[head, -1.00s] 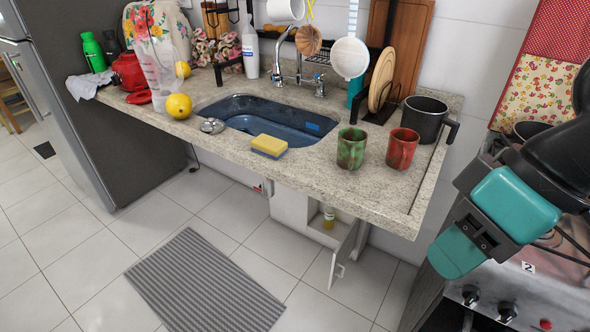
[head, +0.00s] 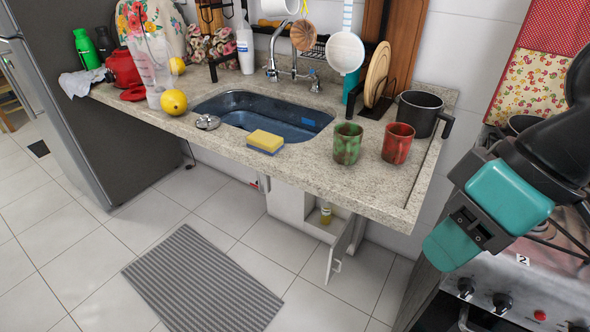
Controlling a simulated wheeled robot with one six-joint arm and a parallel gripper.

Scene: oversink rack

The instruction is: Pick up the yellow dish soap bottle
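A small yellow bottle (head: 326,214), probably the dish soap, stands in the open cabinet (head: 289,203) under the counter. It is small in the view and its label cannot be read. The cabinet door (head: 341,250) is swung open just to the right of the bottle. My gripper (head: 452,246), with teal parts, hangs at the right, in front of the stove and well apart from the bottle. Its fingers are seen from an angle that hides any gap between them. Nothing is visibly held.
The granite counter (head: 300,170) overhangs the cabinet and carries a sponge (head: 265,142), a green mug (head: 347,144), a red mug (head: 397,143) and a black pot (head: 422,113). The stove (head: 530,290) is at the right. Tiled floor with a grey mat (head: 203,280) lies clear ahead.

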